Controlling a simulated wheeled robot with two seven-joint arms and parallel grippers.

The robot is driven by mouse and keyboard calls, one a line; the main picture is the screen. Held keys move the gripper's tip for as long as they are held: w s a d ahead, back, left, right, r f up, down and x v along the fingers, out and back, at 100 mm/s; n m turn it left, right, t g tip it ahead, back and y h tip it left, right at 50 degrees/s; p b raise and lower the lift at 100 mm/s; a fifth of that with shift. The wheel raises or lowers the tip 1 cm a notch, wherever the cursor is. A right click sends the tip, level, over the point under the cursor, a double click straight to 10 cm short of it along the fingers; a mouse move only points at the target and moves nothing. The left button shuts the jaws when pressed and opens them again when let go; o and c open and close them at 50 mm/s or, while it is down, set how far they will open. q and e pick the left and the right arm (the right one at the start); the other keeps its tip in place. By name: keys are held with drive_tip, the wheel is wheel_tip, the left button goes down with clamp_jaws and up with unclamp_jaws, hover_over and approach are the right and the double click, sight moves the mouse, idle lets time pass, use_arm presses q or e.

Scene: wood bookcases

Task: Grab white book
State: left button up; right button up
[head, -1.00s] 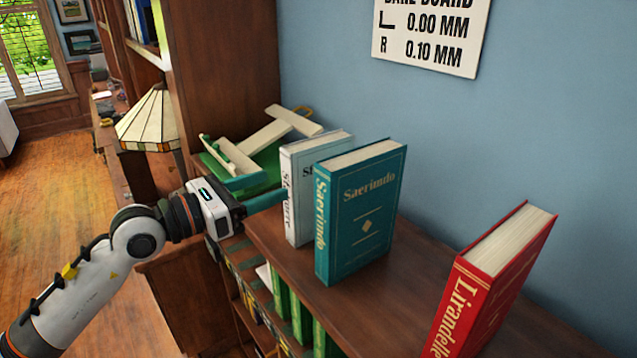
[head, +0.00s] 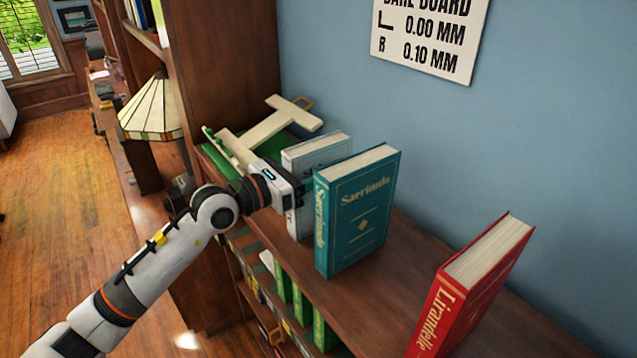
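The white book (head: 318,147) stands upright on the bookcase top, just behind and left of the teal book (head: 358,215). Its top and part of its cover and spine show. My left gripper (head: 297,187) is at the white book's spine, and its body covers part of that spine. A dark finger part shows near the gap between the white and teal books. The other finger is hidden, so I cannot tell whether the fingers are closed on the book. My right gripper is not in view.
A red book (head: 470,285) stands tilted at the right on the bookcase top (head: 405,265). A green and cream object (head: 262,130) lies behind the gripper at the left. A lamp (head: 152,110) stands further left. Bare wood lies between the teal and red books.

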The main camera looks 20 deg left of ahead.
use_arm(q)
drive_tip(key=shift+a, duration=0.1)
drive_tip(key=shift+c, duration=0.4)
drive_tip(key=shift+s, duration=0.1)
clamp_jaws()
drive_tip(key=shift+r, duration=0.15)
